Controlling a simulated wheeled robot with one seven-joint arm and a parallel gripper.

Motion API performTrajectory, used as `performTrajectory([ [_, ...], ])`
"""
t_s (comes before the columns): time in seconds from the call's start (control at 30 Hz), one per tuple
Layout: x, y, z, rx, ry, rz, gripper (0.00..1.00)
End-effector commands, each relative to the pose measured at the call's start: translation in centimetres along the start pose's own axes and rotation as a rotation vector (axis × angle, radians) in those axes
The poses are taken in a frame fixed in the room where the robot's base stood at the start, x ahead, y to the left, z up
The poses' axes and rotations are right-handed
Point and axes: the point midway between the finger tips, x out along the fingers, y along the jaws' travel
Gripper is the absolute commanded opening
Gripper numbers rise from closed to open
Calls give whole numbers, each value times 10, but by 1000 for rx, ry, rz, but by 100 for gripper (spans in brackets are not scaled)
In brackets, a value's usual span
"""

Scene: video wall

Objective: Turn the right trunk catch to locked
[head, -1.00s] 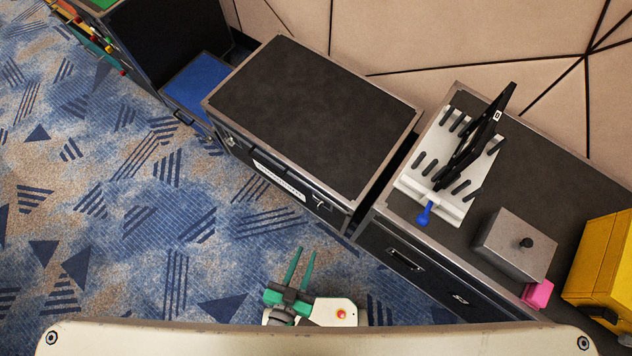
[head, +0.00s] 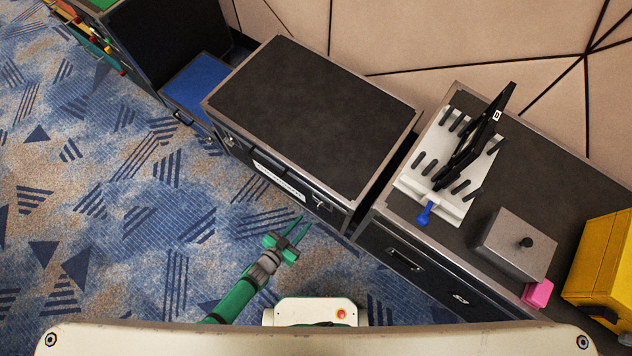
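The black trunk (head: 310,110) with metal edges stands against the wall, its front facing the lower left. The right trunk catch (head: 321,205) is a small metal piece near the right end of that front; its exact setting is too small to tell. The left catch (head: 229,141) sits near the other end. My gripper (head: 298,230) has two green fingers, parted and empty, pointing up and right toward the trunk's front. It is just below the right catch in the picture and appears apart from it.
A white label (head: 279,182) is on the trunk's front between the catches. To the right stands a dark cabinet (head: 400,258) with a white pegged rack (head: 410,180), a grey box (head: 514,246) and a yellow case (head: 604,270). The carpet (head: 120,230) at left is clear.

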Motion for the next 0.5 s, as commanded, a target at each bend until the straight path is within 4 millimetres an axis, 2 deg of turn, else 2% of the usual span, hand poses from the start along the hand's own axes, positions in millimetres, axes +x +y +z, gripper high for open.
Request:
performTrajectory([
  [0.3, 56, 2, -1, 0, 1, 2, 24],
  [0.5, 83, 0, 0, 1, -1, 0, 24],
])
